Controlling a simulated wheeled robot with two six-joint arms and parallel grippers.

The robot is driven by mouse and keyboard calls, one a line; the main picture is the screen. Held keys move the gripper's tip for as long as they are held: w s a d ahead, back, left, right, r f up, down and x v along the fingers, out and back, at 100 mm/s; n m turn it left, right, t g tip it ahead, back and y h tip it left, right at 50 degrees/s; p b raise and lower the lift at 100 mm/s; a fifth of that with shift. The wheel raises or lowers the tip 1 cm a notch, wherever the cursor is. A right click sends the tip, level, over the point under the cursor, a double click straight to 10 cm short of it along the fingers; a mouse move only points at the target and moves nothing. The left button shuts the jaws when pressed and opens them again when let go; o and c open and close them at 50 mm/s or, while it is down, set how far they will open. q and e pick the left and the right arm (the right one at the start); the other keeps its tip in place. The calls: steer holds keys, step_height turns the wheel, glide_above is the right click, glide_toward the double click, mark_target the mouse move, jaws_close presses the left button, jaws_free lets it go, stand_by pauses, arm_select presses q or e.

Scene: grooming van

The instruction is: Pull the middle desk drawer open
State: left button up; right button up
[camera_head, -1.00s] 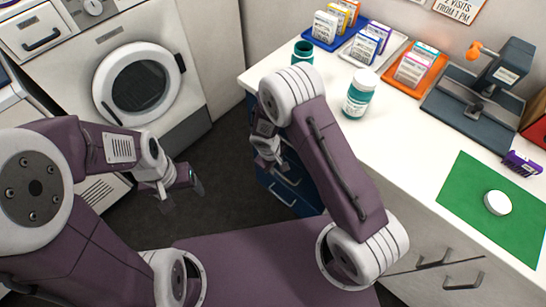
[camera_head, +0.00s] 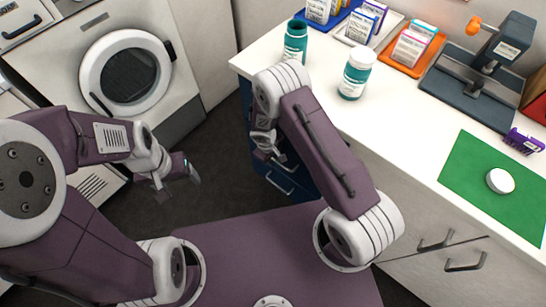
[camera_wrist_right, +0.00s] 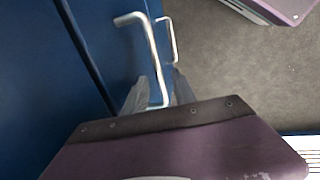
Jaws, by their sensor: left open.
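The blue desk drawers (camera_head: 289,184) are under the white desktop, partly hidden behind my right arm in the head view. In the right wrist view, a blue drawer front (camera_wrist_right: 50,80) fills the left side. A silver bar handle (camera_wrist_right: 149,52) runs down between the fingers of my right gripper (camera_wrist_right: 158,90), which look apart on either side of it. A second handle (camera_wrist_right: 172,40) shows just beyond. I cannot tell from these views which drawer each handle belongs to. My left gripper (camera_head: 178,186) is open and empty over the floor.
On the desktop (camera_head: 405,130) stand a green open jar (camera_head: 295,42), a white-capped bottle (camera_head: 356,71), trays of small boxes and a green mat (camera_head: 490,188) with a white round lid (camera_head: 500,181). A washing machine (camera_head: 125,75) is at the left. Dark floor (camera_head: 225,170) is clear between.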

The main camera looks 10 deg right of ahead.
steer(key=shift+c, duration=0.3)
jaws_close()
stand_by(1.1)
